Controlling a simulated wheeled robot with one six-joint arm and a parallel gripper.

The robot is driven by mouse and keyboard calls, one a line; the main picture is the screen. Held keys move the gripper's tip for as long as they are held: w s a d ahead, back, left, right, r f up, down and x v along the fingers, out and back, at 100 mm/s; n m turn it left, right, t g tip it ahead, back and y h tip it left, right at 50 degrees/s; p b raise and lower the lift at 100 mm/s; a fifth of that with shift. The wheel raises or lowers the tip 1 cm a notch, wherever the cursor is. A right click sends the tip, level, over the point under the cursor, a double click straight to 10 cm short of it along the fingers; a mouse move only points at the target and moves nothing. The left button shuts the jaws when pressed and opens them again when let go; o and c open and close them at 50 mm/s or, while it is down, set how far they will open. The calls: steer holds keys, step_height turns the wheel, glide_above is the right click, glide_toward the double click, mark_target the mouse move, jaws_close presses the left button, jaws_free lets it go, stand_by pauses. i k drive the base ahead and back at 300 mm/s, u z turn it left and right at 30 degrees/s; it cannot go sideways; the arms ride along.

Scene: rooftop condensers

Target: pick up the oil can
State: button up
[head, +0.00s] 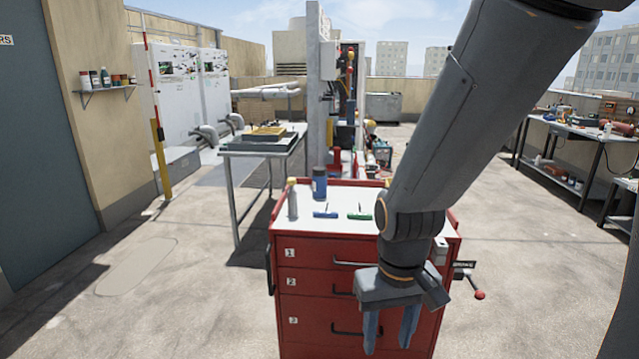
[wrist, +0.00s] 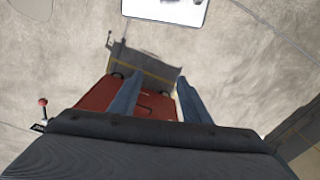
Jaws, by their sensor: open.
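A grey bottle-shaped container (head: 292,200) with a yellowish top stands upright at the left of the red tool cabinet's (head: 310,255) white top. A dark blue cylindrical can (head: 319,183) stands upright just behind and to its right. I cannot tell for sure which of the two is the oil can. My gripper (head: 389,342) hangs fingers down in front of the cabinet drawers, below the level of its top and to the right of both containers. It is open and empty. In the wrist view, the open fingers (wrist: 158,78) show with no container between them.
A blue-handled tool (head: 325,215) and a green-handled tool (head: 360,216) lie on the cabinet top. A red-knobbed lever (head: 478,294) sticks out at the cabinet's right. A metal table (head: 262,153) stands behind left, a workbench (head: 570,130) far right. Floor on both sides is open.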

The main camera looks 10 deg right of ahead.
mark_target(318, 177)
steer(key=u, duration=0.75)
steer(key=i, duration=1.1)
steer(key=z, duration=1.7)
steer(key=i, duration=0.5)
steer(key=z, duration=0.05)
